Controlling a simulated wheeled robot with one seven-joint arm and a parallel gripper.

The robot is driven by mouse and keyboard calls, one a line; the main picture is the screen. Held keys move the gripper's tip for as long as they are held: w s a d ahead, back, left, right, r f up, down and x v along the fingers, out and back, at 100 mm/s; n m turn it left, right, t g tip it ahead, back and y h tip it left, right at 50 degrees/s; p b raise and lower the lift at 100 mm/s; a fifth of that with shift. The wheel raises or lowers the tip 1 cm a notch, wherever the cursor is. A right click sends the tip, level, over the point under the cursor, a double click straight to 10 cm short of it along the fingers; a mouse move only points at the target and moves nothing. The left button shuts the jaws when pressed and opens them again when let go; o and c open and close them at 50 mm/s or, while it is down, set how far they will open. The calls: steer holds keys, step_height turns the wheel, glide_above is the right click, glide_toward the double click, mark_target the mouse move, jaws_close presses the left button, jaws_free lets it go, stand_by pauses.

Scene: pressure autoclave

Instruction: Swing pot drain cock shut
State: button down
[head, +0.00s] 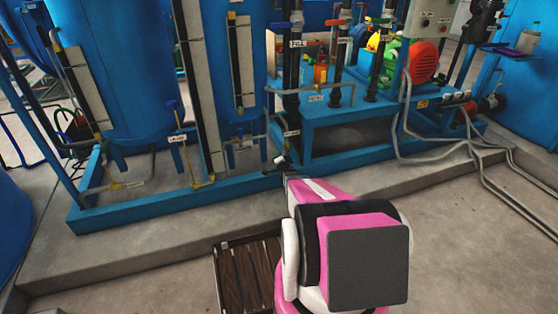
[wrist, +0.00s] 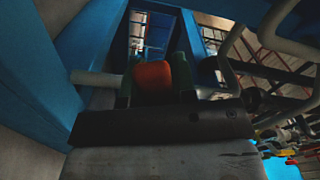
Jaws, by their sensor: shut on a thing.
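In the wrist view, an orange-red rounded piece (wrist: 153,77) sits between the two dark fingers of my gripper (wrist: 155,84), and the gripper is shut on it. It appears to be part of the drain cock, with a pale pipe (wrist: 97,78) running up to it from the left. In the head view, my gripper (head: 281,168) is at the blue base frame, below the blue vessels. The cock is too small there to make out clearly, and its angle cannot be told.
A blue vessel (head: 115,70) stands at the left, with thin pipes and labelled valves low in front. A blue pump bench (head: 345,118) with a red motor (head: 424,62) is at the right. Grey hoses (head: 440,160) cross the floor. A dark slatted grate (head: 250,272) lies in front.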

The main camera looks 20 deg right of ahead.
steer(key=shift+a+r+m, duration=0.15)
steer(key=shift+r+m, duration=0.65)
steer(key=shift+m, duration=0.35)
steer(key=shift+a+r+m, duration=0.15)
steer(key=shift+r+m, duration=0.6)
steer(key=shift+m, duration=0.4)
steer(key=c, duration=0.9)
jaws_free()
steer(key=shift+s, duration=0.2)
steer(key=s, duration=1)
steer(key=shift+s+d, duration=0.2)
steer(key=shift+s, duration=0.1)
